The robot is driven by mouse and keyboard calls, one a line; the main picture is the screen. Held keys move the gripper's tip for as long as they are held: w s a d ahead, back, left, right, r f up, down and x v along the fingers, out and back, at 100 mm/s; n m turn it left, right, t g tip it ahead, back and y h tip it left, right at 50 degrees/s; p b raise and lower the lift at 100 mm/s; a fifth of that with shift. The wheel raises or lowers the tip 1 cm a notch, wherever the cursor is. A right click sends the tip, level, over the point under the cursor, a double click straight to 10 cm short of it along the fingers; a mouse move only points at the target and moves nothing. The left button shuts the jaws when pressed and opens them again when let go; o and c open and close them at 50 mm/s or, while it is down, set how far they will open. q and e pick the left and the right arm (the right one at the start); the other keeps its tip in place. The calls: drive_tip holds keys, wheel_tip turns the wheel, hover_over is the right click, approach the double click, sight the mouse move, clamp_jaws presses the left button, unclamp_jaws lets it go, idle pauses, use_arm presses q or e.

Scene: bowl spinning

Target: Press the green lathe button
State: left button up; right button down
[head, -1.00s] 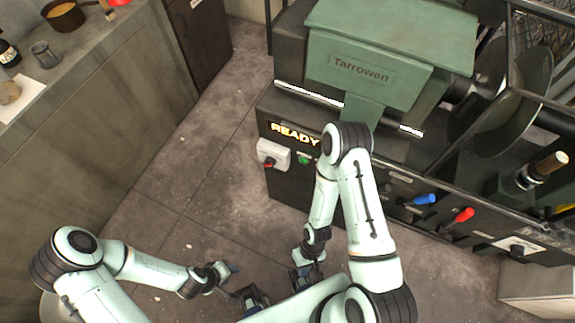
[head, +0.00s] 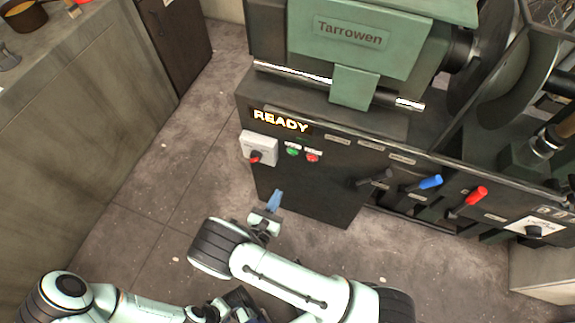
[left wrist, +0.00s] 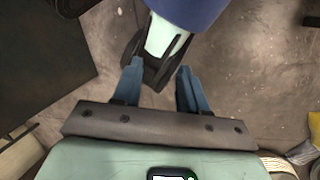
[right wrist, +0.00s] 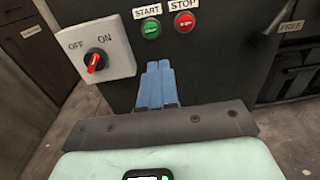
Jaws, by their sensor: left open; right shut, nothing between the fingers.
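The green button (head: 292,151), labelled START, is on the dark front panel of the lathe (head: 345,42). In the right wrist view the green button (right wrist: 151,28) is just above and slightly left of my right fingertips, with a visible gap. My right gripper (head: 275,200) is shut and empty, in front of the panel and below the button; it also shows in the right wrist view (right wrist: 158,68). My left gripper (left wrist: 158,82) is open and empty, low down near my own body, away from the lathe.
A red STOP button (head: 313,157) is right beside the green one. A white switch box (head: 260,148) with a red knob is to the left. The lit sign (head: 280,121) reads READY. Blue (head: 430,182) and red (head: 476,195) levers stick out farther right. The floor before the panel is clear.

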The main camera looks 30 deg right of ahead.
sight(292, 154)
use_arm(q)
drive_tip(key=shift+s+f, duration=0.1)
drive_tip(key=shift+s, duration=0.05)
use_arm(e)
drive_tip(key=shift+w+a+r+t, duration=0.25)
drive_tip(key=shift+w+a+t, duration=0.05)
drive_tip(key=shift+a+t, duration=0.1)
drive_tip(key=b+x, duration=0.1)
drive_tip(key=x, duration=1.3)
drive_tip(key=shift+f, duration=0.25)
use_arm(q)
drive_tip(key=shift+w+a+f+t, duration=0.2)
drive_tip(key=shift+w+a+f, duration=0.05)
drive_tip(key=shift+w+f, duration=0.25)
drive_tip(key=shift+w+a+f+t, duration=0.25)
drive_tip(key=shift+w+f, duration=0.1)
drive_tip(key=shift+w, duration=0.2)
